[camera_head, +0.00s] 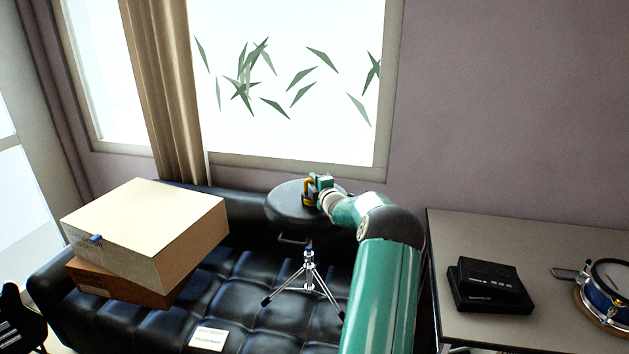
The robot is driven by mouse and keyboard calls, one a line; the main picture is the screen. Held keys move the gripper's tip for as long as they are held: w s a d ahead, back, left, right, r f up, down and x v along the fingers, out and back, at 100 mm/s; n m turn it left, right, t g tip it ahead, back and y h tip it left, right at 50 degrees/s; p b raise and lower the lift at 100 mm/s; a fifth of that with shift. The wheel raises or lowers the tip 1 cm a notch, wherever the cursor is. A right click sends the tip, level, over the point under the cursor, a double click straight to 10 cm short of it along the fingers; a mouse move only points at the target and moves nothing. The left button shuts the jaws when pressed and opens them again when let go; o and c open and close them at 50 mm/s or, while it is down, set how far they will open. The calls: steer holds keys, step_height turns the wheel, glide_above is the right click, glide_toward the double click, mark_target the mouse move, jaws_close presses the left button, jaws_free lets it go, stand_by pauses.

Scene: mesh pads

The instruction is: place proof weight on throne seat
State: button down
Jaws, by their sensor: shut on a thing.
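The throne is a stool with a round black seat (283,206) on a chrome tripod, seen against the black sofa. My gripper (312,190) is at the end of my green arm, over the right part of the seat. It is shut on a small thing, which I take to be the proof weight. The thing is too small and too covered by the gripper to make out clearly; orange and dark parts show there. I cannot tell whether it touches the seat.
Two stacked boxes (150,230) sit on the sofa's left part. A white card (208,339) lies on the sofa (255,322) in front. A grey table (550,230) at right holds a black device (490,283) and a blue drum (608,290). A curtained window is behind. The seat's left part is clear.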

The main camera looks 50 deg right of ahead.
steer(key=shift+r, duration=0.1)
steer(key=c, duration=1.8)
jaws_free()
steer(key=shift+f, duration=0.3)
steer(key=o, duration=0.4)
steer(key=shift+r, duration=0.15)
